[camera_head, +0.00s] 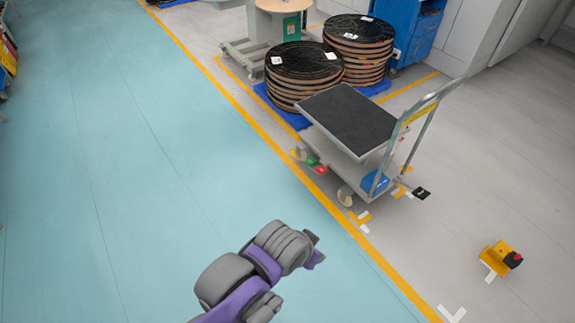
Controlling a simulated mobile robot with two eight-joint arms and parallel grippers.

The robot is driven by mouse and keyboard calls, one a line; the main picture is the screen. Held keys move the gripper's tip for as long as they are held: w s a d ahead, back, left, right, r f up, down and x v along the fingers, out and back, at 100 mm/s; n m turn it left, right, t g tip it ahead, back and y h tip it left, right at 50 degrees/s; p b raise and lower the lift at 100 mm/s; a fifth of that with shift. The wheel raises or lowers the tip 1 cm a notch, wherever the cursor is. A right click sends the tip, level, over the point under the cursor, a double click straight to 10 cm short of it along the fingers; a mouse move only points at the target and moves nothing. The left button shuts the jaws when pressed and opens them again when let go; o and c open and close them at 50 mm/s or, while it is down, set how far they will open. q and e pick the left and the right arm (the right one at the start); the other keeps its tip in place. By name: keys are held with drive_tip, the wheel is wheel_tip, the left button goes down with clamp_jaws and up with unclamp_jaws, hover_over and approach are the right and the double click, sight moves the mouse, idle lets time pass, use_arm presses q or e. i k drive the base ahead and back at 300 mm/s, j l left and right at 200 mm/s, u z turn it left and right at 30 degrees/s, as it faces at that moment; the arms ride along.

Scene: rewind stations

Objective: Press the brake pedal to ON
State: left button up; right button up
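A flat cart (345,115) with a dark top and an upright push handle stands right of the yellow floor line. Small green (311,160) and red (320,170) tabs show low at its near left side; they look like pedals. A black pedal-like piece (422,193) sticks out at its lower right corner. I cannot tell which is the brake pedal, nor its setting. My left arm, grey and purple, reaches in at the bottom. Its end (316,250) is well short of the cart and touches nothing. I cannot make out the fingers. My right gripper is out of view.
Two stacks of dark reels (303,68) stand on blue pallets behind the cart. A blue cabinet (408,38) is at the back. A yellow device with a black-and-red top (500,258) sits on the floor at right.

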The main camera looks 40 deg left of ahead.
sight(319, 169)
drive_tip(key=u, duration=1.15)
drive_tip(key=i+j+z, duration=0.1)
drive_tip(key=i, duration=0.4)
drive_tip(key=i+j+z, duration=0.1)
drive_tip(key=i, duration=0.4)
drive_tip(key=i+j+z, duration=0.1)
drive_tip(key=i, duration=0.35)
drive_tip(key=i+j+z, duration=0.1)
drive_tip(key=i+j, duration=0.25)
drive_tip(key=i, duration=0.15)
